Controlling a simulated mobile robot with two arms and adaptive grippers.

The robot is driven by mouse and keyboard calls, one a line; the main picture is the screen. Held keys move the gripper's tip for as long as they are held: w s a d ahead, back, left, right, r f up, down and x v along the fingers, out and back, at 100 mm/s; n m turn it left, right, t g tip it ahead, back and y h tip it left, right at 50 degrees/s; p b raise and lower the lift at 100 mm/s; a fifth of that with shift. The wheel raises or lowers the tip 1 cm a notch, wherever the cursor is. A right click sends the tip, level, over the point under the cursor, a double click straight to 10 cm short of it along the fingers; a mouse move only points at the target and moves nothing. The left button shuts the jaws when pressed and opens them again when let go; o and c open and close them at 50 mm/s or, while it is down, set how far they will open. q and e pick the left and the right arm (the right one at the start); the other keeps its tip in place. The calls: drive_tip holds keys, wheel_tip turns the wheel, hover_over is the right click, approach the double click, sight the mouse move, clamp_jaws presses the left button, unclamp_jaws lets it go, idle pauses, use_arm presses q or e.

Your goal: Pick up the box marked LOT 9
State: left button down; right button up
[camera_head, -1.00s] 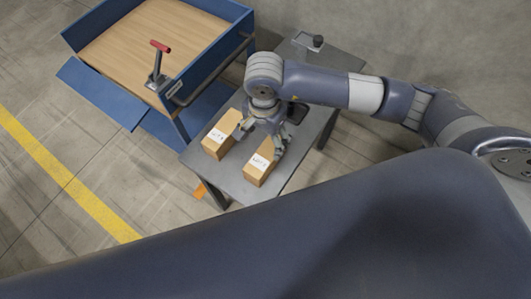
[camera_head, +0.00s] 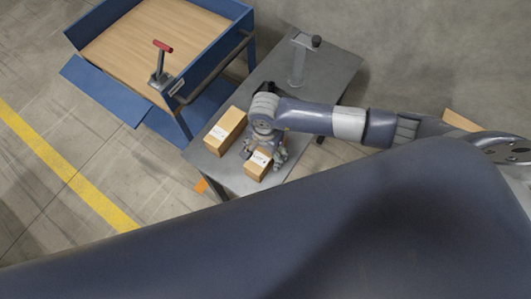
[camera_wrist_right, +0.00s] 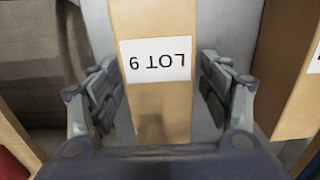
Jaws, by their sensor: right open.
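The tan box marked LOT 9 (camera_wrist_right: 155,20) stands between the fingers of my right gripper (camera_wrist_right: 160,95) in the right wrist view, its white label upside down. The fingers are open, one on each side, with a visible gap to the box. In the head view this box (camera_head: 257,168) is on the grey table (camera_head: 335,75), and my right gripper (camera_head: 262,155) is low over it, partly hiding it. My left gripper is not in view.
A second tan labelled box (camera_head: 225,130) stands just left of the gripper; a box also shows at the right of the wrist view (camera_wrist_right: 292,75). A grey post (camera_head: 298,65) stands at the table's back.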

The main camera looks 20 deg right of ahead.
drive_tip(key=c, duration=1.5)
drive_tip(key=shift+r, duration=0.1)
